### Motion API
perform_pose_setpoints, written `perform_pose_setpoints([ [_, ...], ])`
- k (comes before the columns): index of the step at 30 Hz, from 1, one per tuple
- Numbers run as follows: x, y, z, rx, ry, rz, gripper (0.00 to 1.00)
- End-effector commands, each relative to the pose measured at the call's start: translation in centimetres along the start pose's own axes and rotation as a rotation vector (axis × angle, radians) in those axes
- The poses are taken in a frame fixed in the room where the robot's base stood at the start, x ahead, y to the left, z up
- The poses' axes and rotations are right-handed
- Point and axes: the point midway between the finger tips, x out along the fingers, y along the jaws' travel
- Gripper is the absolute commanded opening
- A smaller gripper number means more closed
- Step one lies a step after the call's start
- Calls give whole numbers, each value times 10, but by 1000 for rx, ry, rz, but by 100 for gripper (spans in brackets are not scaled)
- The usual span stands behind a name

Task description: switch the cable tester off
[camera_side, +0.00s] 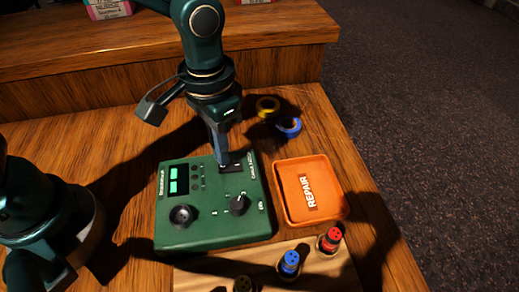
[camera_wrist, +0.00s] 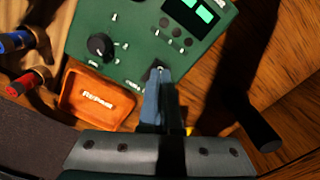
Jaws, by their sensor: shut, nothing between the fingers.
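The green cable tester (camera_side: 215,228) sits on the wooden desk in the side view, with a lit green display (camera_side: 178,179), a black knob (camera_side: 240,205) and a round black socket (camera_side: 183,216). A small black switch plate (camera_side: 236,166) is at its far right corner. My gripper (camera_side: 223,165) is shut and empty, its tips down at that switch plate and hiding part of it. In the wrist view the gripper (camera_wrist: 160,72) meets the tester (camera_wrist: 145,50) at its edge beside the switch. I cannot tell which way the switch is set. The display is lit.
An orange tray (camera_side: 335,213) marked REPAIR stands right of the tester. Blue tape (camera_side: 288,127) and yellow tape (camera_side: 267,103) lie behind it. A wooden rack (camera_side: 218,281) in front holds a blue connector (camera_side: 289,262) and a red connector (camera_side: 331,238). A raised shelf (camera_side: 160,55) runs behind.

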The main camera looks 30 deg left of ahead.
Motion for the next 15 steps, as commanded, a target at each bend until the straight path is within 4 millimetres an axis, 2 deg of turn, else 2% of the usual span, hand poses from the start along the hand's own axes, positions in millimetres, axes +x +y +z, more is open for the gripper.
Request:
perform_pose_setpoints([
  [15, 8, 0, 0, 0, -1, 0, 0],
])
